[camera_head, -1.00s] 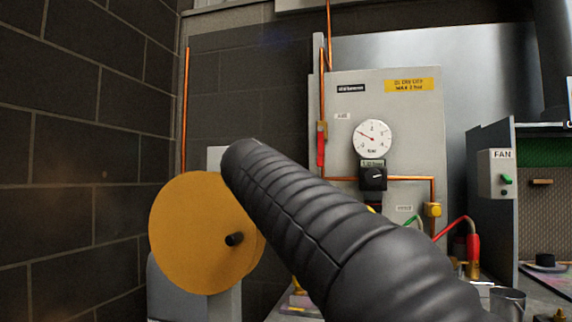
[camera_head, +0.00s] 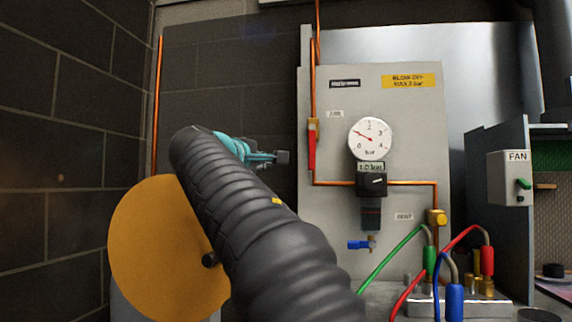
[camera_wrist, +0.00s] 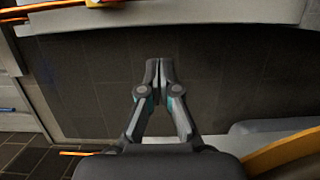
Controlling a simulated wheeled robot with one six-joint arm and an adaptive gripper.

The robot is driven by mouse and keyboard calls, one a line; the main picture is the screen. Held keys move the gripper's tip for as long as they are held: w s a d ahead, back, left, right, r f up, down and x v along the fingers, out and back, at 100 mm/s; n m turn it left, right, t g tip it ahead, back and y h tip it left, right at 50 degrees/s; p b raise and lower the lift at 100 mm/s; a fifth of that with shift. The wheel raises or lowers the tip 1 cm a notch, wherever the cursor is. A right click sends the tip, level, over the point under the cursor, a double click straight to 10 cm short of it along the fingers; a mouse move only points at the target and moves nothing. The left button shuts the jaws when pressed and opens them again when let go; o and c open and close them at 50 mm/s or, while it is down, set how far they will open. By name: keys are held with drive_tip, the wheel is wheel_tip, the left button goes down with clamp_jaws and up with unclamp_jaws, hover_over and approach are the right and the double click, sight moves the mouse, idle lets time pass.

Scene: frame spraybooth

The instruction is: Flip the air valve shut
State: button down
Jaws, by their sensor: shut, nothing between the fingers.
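The air valve's red lever (camera_head: 312,150) hangs straight down along the vertical copper pipe at the left side of the grey panel (camera_head: 415,130). Its brass body (camera_head: 313,125) is just above. My gripper (camera_head: 284,157) is shut and empty, pointing right, left of the lever and apart from it in the picture; the depth gap is hard to tell. In the wrist view my gripper (camera_wrist: 158,62) shows both fingers together. A red and orange piece (camera_wrist: 104,3), likely the valve, is cut off at the top edge there.
A gauge (camera_head: 370,138) reads near 1 bar above a black regulator (camera_head: 371,185). A small blue lever (camera_head: 358,244) sits below it. Green, red and blue hoses run at lower right. A fan switch box (camera_head: 510,178) is at right. A yellow disc (camera_head: 160,255) is at lower left.

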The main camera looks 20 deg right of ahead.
sight(312, 147)
drive_tip(key=w+d+p, duration=0.1)
drive_tip(key=w+d, duration=0.3)
drive_tip(key=d, duration=0.6)
drive_tip(key=shift+d, duration=0.2)
idle(0.3)
